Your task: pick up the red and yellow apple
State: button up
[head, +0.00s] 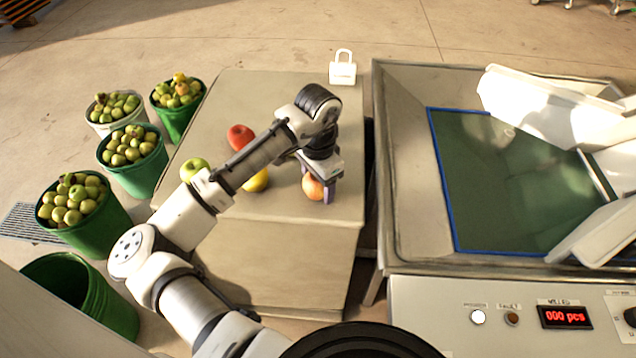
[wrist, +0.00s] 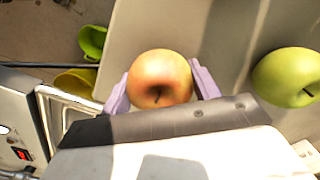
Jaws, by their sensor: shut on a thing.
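The red and yellow apple (head: 312,187) is at the right part of the grey-beige table, below my wrist. In the wrist view the apple (wrist: 160,78) sits between the two pale purple fingers, one on each side, with its stem end toward the camera. My gripper (head: 320,188) is shut on this apple; it also shows in the wrist view (wrist: 161,88). Whether the apple touches the table or hangs just above it, I cannot tell. My gripper hides part of the apple in the head view.
On the table (head: 290,232) lie a red fruit (head: 240,137), a green apple (head: 194,168) and a yellow fruit (head: 257,181) partly behind my arm. A white padlock-shaped object (head: 342,72) stands at the back. Several buckets stand left; a press trough (head: 410,150) stands right.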

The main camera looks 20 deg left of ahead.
jog(key=shift+c, duration=0.9)
jog(key=shift+r, duration=0.1)
notch_tip(320, 180, up, 20)
dwell(0.7)
